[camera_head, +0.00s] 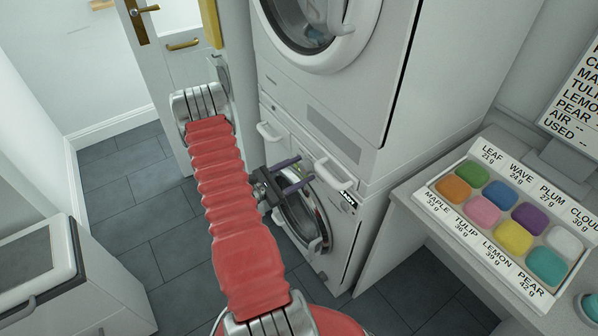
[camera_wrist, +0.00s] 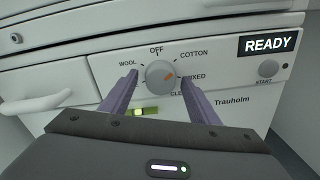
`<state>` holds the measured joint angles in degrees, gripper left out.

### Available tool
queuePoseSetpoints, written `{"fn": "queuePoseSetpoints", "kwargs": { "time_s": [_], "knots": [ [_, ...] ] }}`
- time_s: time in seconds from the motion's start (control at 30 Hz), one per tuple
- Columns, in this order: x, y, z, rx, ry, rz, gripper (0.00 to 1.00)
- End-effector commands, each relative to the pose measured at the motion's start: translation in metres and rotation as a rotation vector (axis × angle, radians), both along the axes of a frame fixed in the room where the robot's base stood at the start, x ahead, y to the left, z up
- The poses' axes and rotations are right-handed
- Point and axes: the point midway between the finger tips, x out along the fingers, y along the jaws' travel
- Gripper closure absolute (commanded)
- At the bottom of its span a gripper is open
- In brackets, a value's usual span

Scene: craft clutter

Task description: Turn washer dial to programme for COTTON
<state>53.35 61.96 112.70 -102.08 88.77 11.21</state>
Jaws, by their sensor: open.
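The washer (camera_head: 335,235) is the lower white machine of a stack. WOOL is printed upper left of the dial, OFF above, COTTON upper right, MIXED right; a label below is partly hidden by a finger. My gripper (camera_head: 304,170) is open in front of the washer's panel. In the wrist view its purple fingers (camera_wrist: 158,76) stand left and right of the dial with gaps; contact is not visible. The head view does not show the dial clearly.
A READY display (camera_wrist: 269,44) and START button (camera_wrist: 268,69) sit right of the dial. A drawer handle (camera_wrist: 36,103) is at left. A second machine (camera_head: 345,85) is stacked above. A counter at right holds a tray (camera_head: 449,208) of coloured blocks.

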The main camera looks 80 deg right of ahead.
Motion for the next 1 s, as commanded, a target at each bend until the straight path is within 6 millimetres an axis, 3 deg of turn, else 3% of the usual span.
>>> {"fn": "queuePoseSetpoints", "kwargs": {
  "time_s": [0.37, 1.0],
  "knots": [
    [0.006, 0.007, 0.000, -0.001, 0.001, 0.000, 0.45],
    [0.065, 0.073, 0.000, -0.001, 0.001, 0.003, 0.45]
  ]
}}
